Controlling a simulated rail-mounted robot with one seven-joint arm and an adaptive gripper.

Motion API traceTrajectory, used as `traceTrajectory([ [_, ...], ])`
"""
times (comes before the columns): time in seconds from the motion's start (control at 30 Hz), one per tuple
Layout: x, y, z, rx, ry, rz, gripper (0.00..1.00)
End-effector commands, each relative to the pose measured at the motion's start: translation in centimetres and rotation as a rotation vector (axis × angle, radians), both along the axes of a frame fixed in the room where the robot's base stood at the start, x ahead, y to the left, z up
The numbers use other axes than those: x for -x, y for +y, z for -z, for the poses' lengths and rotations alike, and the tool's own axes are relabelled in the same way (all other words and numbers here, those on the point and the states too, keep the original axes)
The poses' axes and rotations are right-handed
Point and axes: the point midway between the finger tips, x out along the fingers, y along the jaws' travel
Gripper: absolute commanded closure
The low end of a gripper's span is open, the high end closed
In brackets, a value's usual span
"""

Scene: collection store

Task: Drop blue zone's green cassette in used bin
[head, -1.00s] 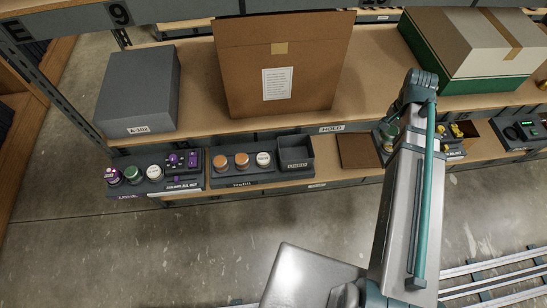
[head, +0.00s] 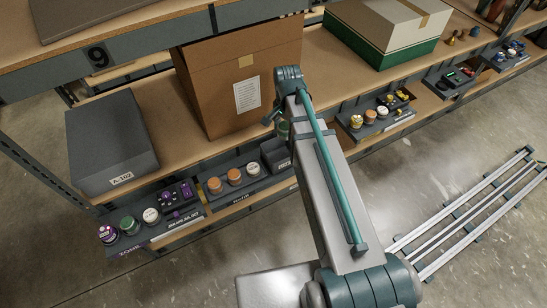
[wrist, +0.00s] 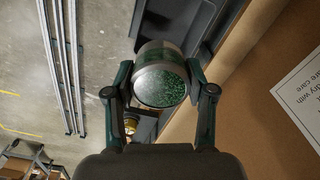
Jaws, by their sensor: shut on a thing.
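My gripper (wrist: 160,98) is shut around a short round cassette (wrist: 160,76) with a grey metallic rim and a speckled green face, seen between the two fingers in the wrist view. In the head view my gripper (head: 283,128) is mostly hidden behind my arm, and a bit of the green cassette (head: 283,131) shows under it. A small dark open bin (head: 275,153) stands at the right end of the middle tray, close to my gripper and partly covered by my arm. Its label is too small to read. In the wrist view a dark open bin (wrist: 178,22) lies beyond the cassette.
A tall cardboard box (head: 235,85) with a white label stands close behind my gripper. The middle tray (head: 232,190) holds orange and white jars. The left tray (head: 165,232) holds purple, green and white pieces. A far-right tray (head: 513,60) holds blue pieces.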

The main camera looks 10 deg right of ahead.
Motion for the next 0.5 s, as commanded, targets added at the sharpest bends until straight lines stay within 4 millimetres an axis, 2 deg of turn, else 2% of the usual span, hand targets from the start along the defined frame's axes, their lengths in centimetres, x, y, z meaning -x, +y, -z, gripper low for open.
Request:
traceTrajectory([
  [0.5,0.0,0.0,4.8,-0.001,0.001,0.004,0.82],
])
